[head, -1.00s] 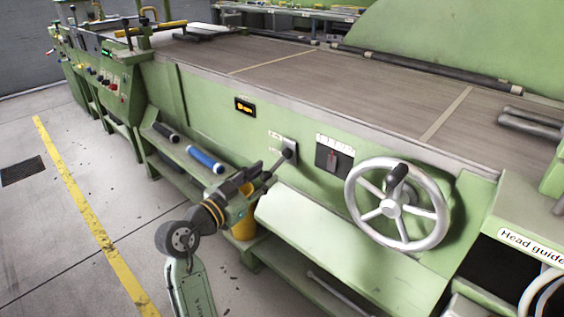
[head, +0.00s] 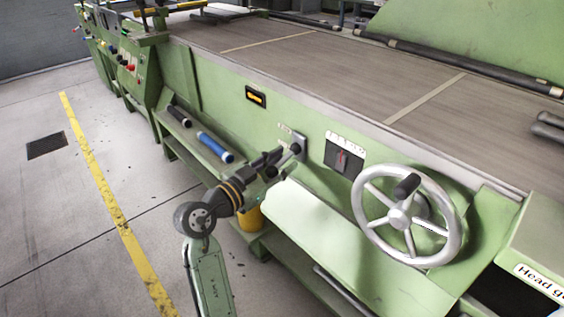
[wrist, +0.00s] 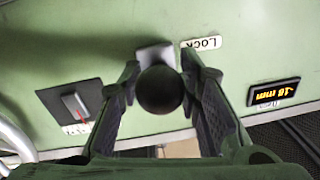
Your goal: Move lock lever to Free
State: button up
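The lock lever has a round black knob (wrist: 160,90) on a pale metal mount (wrist: 156,56) on the green machine side. In the wrist view the knob lies between the two fingers of my gripper (wrist: 164,72). The fingers stand apart on either side of it, and I see no clear grip on it. A LOCK label (wrist: 201,43), upside down, is beside the mount. In the head view my gripper (head: 282,163) is at the lever's mounting plate (head: 301,146) and partly hides the lever. Small labels (head: 285,128) left of the plate are too small to read.
A red-marked switch panel (head: 344,158) and a large silver handwheel (head: 407,215) are to the right. A lit orange display (head: 256,96) is to the upper left. A sloping green ledge (head: 318,228) lies below. Blue (head: 215,147) and black rollers rest on the lower shelf.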

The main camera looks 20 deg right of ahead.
grip_shut()
dwell(0.6)
